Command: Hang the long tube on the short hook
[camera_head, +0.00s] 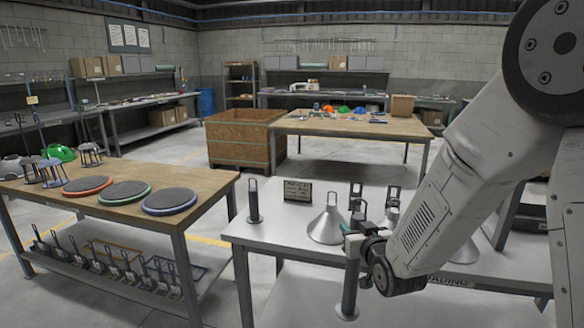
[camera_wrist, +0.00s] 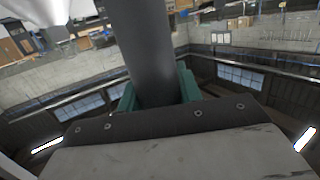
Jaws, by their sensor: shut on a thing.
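My gripper (camera_head: 350,238) is shut on a long dark grey tube (camera_head: 350,278), held upright at the front edge of the white table. The tube widens into a round flange at its lower end; its upper end is partly hidden by the gripper. In the wrist view the tube (camera_wrist: 148,45) runs between the green fingers (camera_wrist: 158,92). A shorter dark tube (camera_head: 253,202) with a loop on top stands on the white table. I cannot make out for certain which thing is the short hook.
The white table (camera_head: 275,234) also bears a pale cone hood (camera_head: 327,222), a small sign (camera_head: 297,191) and several looped dark pieces. A wooden table (camera_head: 215,183) at left holds red-, green- and blue-rimmed discs. Open floor lies between the tables and a wooden crate (camera_head: 240,140).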

